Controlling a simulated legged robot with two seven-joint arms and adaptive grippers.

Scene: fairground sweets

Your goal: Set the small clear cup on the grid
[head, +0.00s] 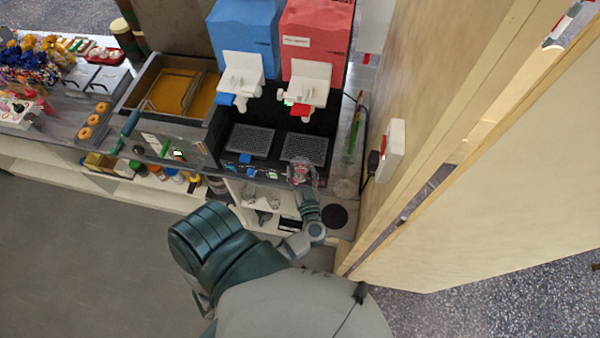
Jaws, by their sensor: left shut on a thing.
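My left gripper (302,178) is at the front edge of the drinks machine, just in front of the right-hand dark grid (305,148). It is shut on a small clear cup (299,167), which is small and mostly hidden by the fingers. The cup's exact contact with the tray edge cannot be told. A second dark grid (250,141) lies to the left, under the blue dispenser (244,38). The right-hand grid lies under the red dispenser (314,36). My right gripper is not in view.
White spouts (310,84) hang above the grids. A wooden wall (440,110) with a white box (391,150) stands close on the right. A round black pad (334,216) lies on the counter beside my gripper. A fryer basin (178,92) stands at left.

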